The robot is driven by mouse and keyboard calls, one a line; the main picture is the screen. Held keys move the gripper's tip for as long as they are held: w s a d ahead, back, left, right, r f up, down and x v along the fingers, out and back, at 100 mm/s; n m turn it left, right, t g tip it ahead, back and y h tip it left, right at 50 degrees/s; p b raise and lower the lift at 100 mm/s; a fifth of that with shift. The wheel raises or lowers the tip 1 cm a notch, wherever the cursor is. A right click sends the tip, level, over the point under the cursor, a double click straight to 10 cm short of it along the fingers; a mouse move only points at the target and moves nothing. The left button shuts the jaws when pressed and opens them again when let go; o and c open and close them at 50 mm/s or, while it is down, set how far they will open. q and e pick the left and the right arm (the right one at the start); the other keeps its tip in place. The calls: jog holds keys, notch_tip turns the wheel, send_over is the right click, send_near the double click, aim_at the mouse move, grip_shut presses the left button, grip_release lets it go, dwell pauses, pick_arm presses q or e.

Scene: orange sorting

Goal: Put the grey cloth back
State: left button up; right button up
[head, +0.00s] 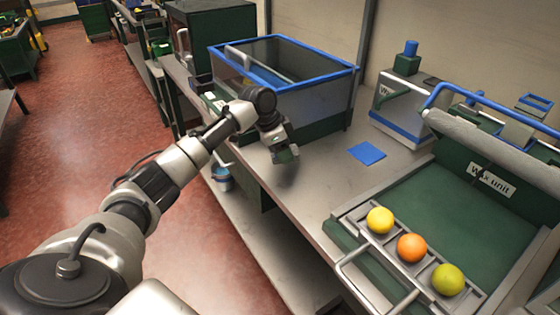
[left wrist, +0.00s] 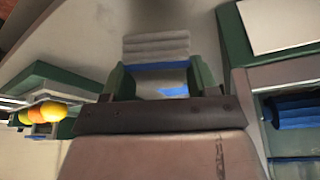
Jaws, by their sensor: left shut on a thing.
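My left gripper (head: 285,153) is over the grey bench, in front of the clear tank and left of a flat blue square. In the left wrist view, a grey ribbed piece (left wrist: 157,47) that looks like the folded grey cloth sits between the two green-sided fingers (left wrist: 160,82). The gripper is shut on it. Blue shows along its lower edge and between the fingers. In the head view the cloth is mostly hidden by the gripper, and its contact with the bench cannot be told. My right gripper is not in view.
The blue square (head: 367,153) lies flat on the bench (head: 325,172). The blue-rimmed tank (head: 305,98) stands behind my gripper. At the right, a green wax unit (head: 455,180) has a yellow (head: 380,220), an orange (head: 411,248) and a greenish fruit (head: 448,280).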

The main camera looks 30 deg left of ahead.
aim_at(280, 169)
pick_arm(q)
jog(key=shift+a+f, duration=0.4)
jog(key=shift+a, duration=0.1)
jog(key=shift+f, duration=1.9)
jog(key=shift+f, duration=0.15)
jog(key=o, duration=0.9)
jog(key=v, duration=1.2)
jog(key=shift+r, duration=0.2)
jog(key=shift+f, duration=0.1)
